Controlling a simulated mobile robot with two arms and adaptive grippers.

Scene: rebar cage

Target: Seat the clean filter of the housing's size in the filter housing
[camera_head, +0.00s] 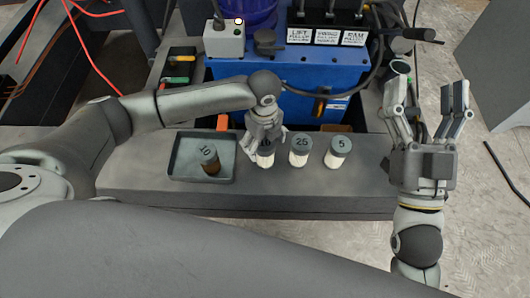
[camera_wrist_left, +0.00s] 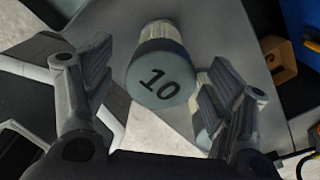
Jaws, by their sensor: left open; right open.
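My left gripper (camera_head: 264,146) is open and points down over a white filter with a dark cap (camera_head: 266,160). In the left wrist view this filter (camera_wrist_left: 160,76) shows the number 10 and stands between the spread fingers. Whether a finger touches it, I cannot tell. To its right stand a filter marked 25 (camera_head: 300,151) and a filter marked 5 (camera_head: 338,152), both pale with dark caps. A brown-sided filter (camera_head: 210,161) stands in the dark tray (camera_head: 179,172); its number is hard to read. My right gripper (camera_head: 428,105) is open, empty and raised at the right.
The filters and tray are on a grey bench (camera_head: 310,188). A blue machine (camera_head: 236,72) with labelled levers stands behind it. A bin of coloured-handled tools (camera_head: 181,68) is at the back left.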

